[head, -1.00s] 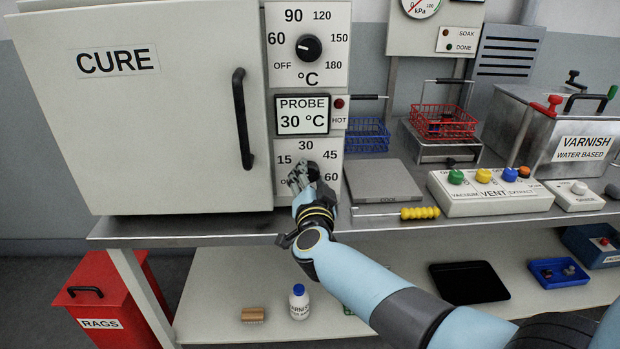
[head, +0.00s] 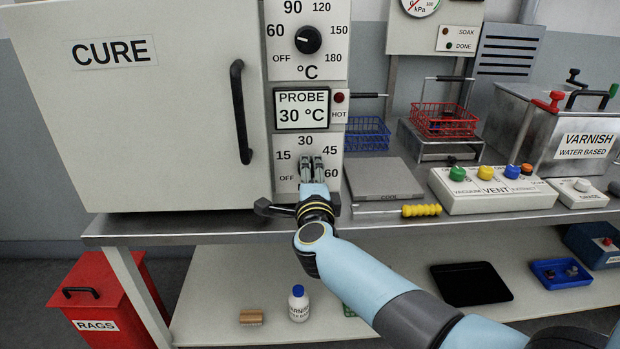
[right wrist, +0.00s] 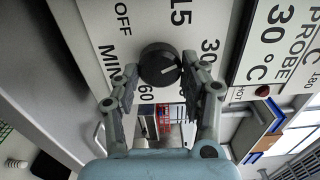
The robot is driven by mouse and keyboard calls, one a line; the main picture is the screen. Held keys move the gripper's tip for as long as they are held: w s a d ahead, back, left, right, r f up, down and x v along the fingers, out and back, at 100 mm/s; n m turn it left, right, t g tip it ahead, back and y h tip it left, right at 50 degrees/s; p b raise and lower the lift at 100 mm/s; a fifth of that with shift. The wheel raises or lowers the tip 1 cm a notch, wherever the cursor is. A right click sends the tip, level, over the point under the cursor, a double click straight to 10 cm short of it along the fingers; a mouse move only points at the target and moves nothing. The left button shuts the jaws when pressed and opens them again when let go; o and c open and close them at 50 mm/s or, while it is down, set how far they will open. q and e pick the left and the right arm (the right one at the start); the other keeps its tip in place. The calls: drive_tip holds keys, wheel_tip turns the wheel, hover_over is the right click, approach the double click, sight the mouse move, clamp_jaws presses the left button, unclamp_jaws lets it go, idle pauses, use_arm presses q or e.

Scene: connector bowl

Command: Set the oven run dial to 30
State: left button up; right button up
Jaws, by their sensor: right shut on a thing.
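The run dial is a black round knob on the lower white panel (head: 337,172) of the oven, with 15, 30, 45, 60 and OFF printed around it. In the head view my right gripper (head: 312,160) covers the knob. In the right wrist view the dial (right wrist: 158,62) sits between the two fingertips of the right gripper (right wrist: 160,72), which are shut on its sides. My left gripper is not in view.
Above the panel are the probe display (head: 302,110) reading 30 °C and the temperature dial (head: 308,40). The oven door handle (head: 240,112) stands out to the left. A grey plate (head: 384,178) and a yellow-handled tool (head: 421,210) lie on the bench to the right.

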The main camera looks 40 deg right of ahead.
drive_tip(key=shift+f+m+b, duration=0.15)
drive_tip(key=shift+m+b, duration=0.35)
drive_tip(key=shift+m, duration=1.1)
drive_tip(key=o, duration=1.2)
drive_tip(key=v, duration=1.2)
drive_tip(key=shift+s, duration=0.1)
